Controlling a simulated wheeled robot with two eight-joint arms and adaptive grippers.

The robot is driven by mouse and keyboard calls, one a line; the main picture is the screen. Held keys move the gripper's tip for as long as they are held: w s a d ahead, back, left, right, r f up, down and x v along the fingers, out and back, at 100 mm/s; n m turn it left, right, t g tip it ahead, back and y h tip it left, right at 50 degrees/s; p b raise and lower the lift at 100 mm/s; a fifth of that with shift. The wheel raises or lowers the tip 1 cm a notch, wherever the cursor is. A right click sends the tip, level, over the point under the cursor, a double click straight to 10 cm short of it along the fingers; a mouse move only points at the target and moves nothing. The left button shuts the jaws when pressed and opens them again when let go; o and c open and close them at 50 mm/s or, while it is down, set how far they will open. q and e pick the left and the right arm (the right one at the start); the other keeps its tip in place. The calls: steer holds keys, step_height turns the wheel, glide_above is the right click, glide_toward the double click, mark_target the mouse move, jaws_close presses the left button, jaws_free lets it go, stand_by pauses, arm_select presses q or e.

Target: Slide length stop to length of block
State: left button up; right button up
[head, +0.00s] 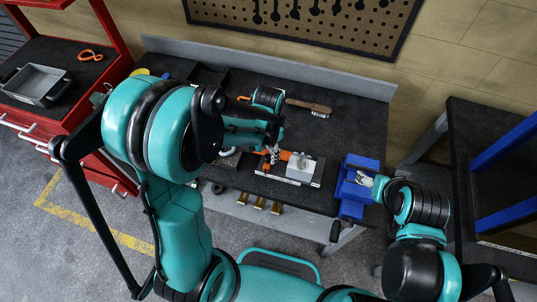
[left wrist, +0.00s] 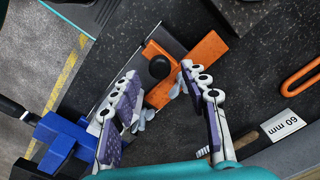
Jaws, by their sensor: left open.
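The orange length stop (head: 268,156) is on a flat metal fixture (head: 288,179) near the bench's front edge. A silver block (head: 301,168) sits on the fixture just right of it. In the left wrist view the stop (left wrist: 207,50) is an orange bar with a round black knob (left wrist: 159,66). My left gripper (left wrist: 158,74) is open, its fingers on either side of the knob area. Whether they touch the stop is unclear. The gripper (head: 273,150) partly covers the stop in the head view. My right gripper (head: 368,179) is beside the blue vise; its fingers are unclear.
A blue vise (head: 352,190) is at the bench's front right; it also shows in the left wrist view (left wrist: 62,136). A wooden-handled brush (head: 308,106) lies behind the fixture. A "60 mm" label (left wrist: 282,125) and an orange loop (left wrist: 300,82) lie nearby. The bench's back right is clear.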

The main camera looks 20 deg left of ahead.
arm_select(q)
steer(key=shift+f, duration=1)
jaws_close()
steer(key=shift+d+b, duration=0.45)
steer(key=shift+d, duration=1.1)
jaws_free()
steer(key=shift+r, duration=0.1)
